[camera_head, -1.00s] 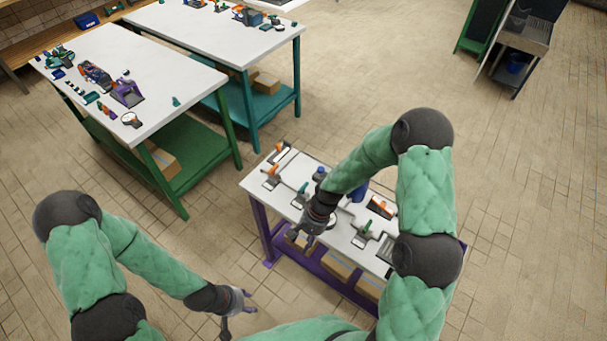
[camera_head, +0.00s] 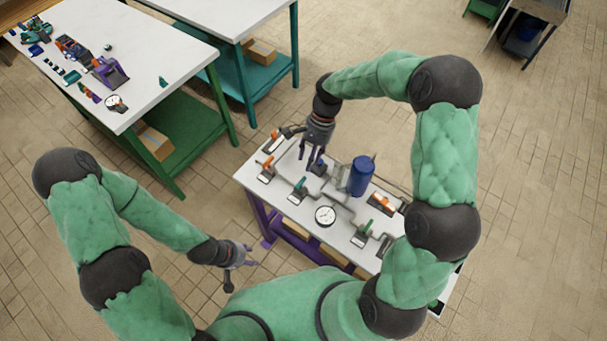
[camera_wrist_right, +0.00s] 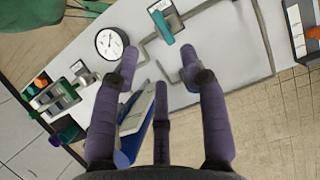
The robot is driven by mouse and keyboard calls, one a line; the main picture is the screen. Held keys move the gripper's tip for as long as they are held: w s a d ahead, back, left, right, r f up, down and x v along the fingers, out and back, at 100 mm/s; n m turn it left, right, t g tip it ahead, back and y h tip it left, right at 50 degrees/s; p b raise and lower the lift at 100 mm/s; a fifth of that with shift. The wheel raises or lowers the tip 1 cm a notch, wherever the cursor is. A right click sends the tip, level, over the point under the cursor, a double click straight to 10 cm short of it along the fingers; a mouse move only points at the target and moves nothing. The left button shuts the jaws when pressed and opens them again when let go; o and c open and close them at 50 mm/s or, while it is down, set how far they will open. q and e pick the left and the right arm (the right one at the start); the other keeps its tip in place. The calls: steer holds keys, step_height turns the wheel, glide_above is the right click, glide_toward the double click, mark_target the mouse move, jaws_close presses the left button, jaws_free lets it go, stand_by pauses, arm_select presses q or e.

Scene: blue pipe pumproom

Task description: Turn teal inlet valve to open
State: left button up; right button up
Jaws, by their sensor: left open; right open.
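A small valve with a teal lever (camera_head: 300,187) stands on the white top of the purple-legged table, left of the round gauge (camera_head: 325,215). In the right wrist view the teal lever (camera_wrist_right: 163,27) lies ahead of the fingertips, with clear space between. My right gripper (camera_head: 313,155) is open and empty, pointing down over the far left part of the table. Its fingers (camera_wrist_right: 158,65) also show in the right wrist view, with a blue part below them. My left gripper (camera_head: 250,255) is open and empty in front of the table, over the floor.
An orange-handled valve (camera_head: 268,165) stands left of the teal one, and a green-handled valve (camera_head: 365,228) to its right. A tall blue cylinder (camera_head: 361,176) rises right of my right gripper. Grey pipes run between the parts. A green-legged table (camera_head: 150,100) stands at the upper left.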

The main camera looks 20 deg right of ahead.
mark_target(303, 182)
steer(key=b+x, duration=0.1)
steer(key=x, duration=0.8)
steer(key=shift+w, duration=0.15)
jaws_close()
